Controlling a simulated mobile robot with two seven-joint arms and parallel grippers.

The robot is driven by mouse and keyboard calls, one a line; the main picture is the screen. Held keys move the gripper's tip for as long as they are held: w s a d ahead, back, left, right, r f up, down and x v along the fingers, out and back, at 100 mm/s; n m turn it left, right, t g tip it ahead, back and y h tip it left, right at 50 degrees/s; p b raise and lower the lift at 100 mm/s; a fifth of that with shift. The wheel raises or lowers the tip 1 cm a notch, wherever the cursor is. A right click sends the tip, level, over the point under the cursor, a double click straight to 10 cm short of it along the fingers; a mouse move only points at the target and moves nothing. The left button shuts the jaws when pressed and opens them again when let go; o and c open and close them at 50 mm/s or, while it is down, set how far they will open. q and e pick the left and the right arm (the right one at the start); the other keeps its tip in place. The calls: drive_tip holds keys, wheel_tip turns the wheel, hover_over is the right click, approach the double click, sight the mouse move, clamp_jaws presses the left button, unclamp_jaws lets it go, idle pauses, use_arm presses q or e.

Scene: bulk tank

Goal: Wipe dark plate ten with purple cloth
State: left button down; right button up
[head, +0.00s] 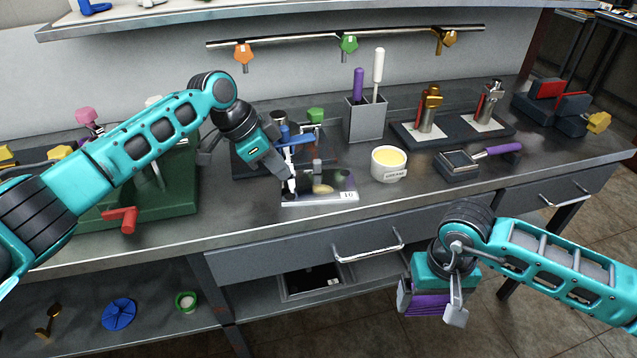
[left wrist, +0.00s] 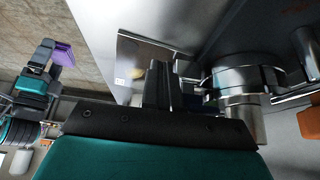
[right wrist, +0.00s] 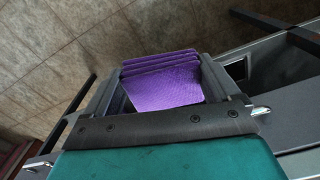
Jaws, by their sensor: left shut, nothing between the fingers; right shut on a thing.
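The plate labelled 10 (head: 335,182) lies near the front edge of the bench, with a dark glossy face and a yellowish mark on it. It also shows in the left wrist view (left wrist: 124,62). My left gripper (head: 291,184) is shut and empty, pointing down at the plate's left part. Whether its tips touch the plate, I cannot tell. My right gripper (head: 455,300) is shut on the folded purple cloth (head: 425,303), in front of the bench and below its top. The cloth fills the space between the fingers in the right wrist view (right wrist: 165,82).
A white bowl of yellow stuff (head: 388,165) stands just right of the plate. A grey holder (head: 366,120) with purple and white handles is behind. A purple-handled tool (head: 470,158) lies to the right. Drawer handles (head: 367,252) stick out from the bench front.

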use_arm(q)
drive_tip(key=shift+f+b, duration=0.35)
drive_tip(key=shift+f, duration=0.45)
use_arm(e)
drive_tip(key=shift+f, duration=0.4)
use_arm(q)
drive_tip(key=shift+r, duration=0.1)
use_arm(e)
drive_tip(key=shift+r, duration=0.1)
use_arm(q)
wheel_tip(320, 180, up, 6)
drive_tip(key=p, duration=0.6)
use_arm(e)
wheel_tip(320, 180, up, 6)
drive_tip(key=shift+r, duration=0.1)
